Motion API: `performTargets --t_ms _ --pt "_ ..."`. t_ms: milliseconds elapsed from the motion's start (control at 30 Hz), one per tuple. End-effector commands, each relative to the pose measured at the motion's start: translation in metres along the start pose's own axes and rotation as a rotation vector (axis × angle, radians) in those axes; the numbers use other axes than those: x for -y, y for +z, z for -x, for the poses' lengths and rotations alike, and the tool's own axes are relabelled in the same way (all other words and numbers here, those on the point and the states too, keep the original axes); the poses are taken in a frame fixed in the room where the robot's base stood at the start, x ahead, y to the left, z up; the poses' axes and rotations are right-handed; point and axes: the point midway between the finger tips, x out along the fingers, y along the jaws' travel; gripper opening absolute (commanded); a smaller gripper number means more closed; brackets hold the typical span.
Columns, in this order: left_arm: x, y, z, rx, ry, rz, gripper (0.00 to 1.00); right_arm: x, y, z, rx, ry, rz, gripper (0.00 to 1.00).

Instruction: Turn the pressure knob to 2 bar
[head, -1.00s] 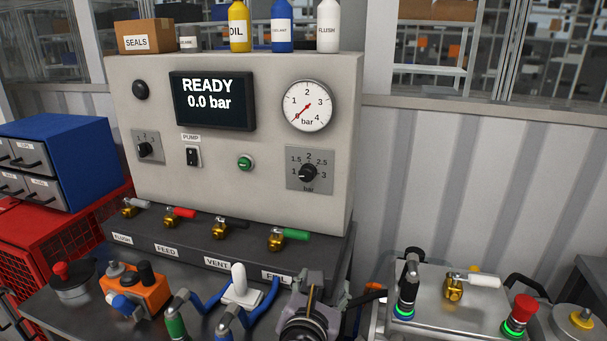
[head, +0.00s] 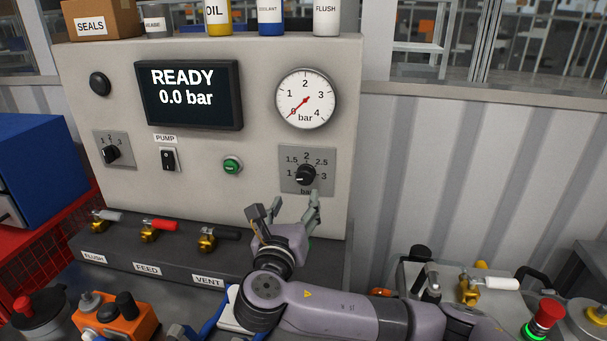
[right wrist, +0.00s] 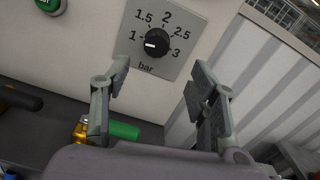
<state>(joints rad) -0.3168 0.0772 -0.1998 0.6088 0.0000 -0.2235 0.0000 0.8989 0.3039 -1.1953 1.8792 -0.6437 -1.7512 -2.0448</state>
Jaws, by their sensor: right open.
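The pressure knob (head: 305,175) is a black dial on a grey plate marked 1 to 3 bar, at the lower right of the panel. Its white mark points to 1, and it also shows in the right wrist view (right wrist: 154,43). My right gripper (head: 294,203) is open and empty, just below and in front of the knob, not touching it. In the right wrist view its fingers (right wrist: 161,72) stand wide apart, with the knob above, between their tips. The display (head: 190,94) reads READY 0.0 bar. The gauge (head: 306,98) needle points to 0. My left gripper is not in view.
A green button (head: 232,165), the pump switch (head: 168,159) and another black knob (head: 111,154) sit left on the panel. Valves with red (head: 160,224) and black handles line the ledge below. A green valve handle (right wrist: 124,130) lies under my right gripper.

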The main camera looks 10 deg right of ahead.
Motion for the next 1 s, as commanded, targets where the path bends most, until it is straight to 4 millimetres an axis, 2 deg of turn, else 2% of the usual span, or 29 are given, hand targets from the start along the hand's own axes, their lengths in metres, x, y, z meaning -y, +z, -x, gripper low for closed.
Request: performTargets --t_ms 33,133,400,500,700,933,1000 --pt "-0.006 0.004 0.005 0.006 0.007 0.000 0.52 0.001 0.002 -0.013 0.001 -0.005 0.003 0.54" --pt "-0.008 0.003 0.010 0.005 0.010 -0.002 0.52 0.001 0.003 -0.035 0.000 -0.004 0.002 0.54" --pt "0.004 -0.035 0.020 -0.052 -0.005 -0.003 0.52 0.001 0.002 -0.087 0.000 -0.002 0.001 0.54" --pt "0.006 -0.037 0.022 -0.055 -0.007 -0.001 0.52 0.000 0.001 -0.099 -0.001 -0.001 -0.001 0.54" --pt "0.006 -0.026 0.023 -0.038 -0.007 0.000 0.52 0.000 0.000 -0.110 -0.001 0.001 -0.002 0.54" --pt "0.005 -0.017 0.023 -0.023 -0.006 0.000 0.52 -0.001 0.000 -0.110 -0.001 0.001 -0.002 0.54" --pt "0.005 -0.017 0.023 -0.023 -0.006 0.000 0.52 -0.001 0.000 -0.110 -0.001 0.001 -0.002 0.51"
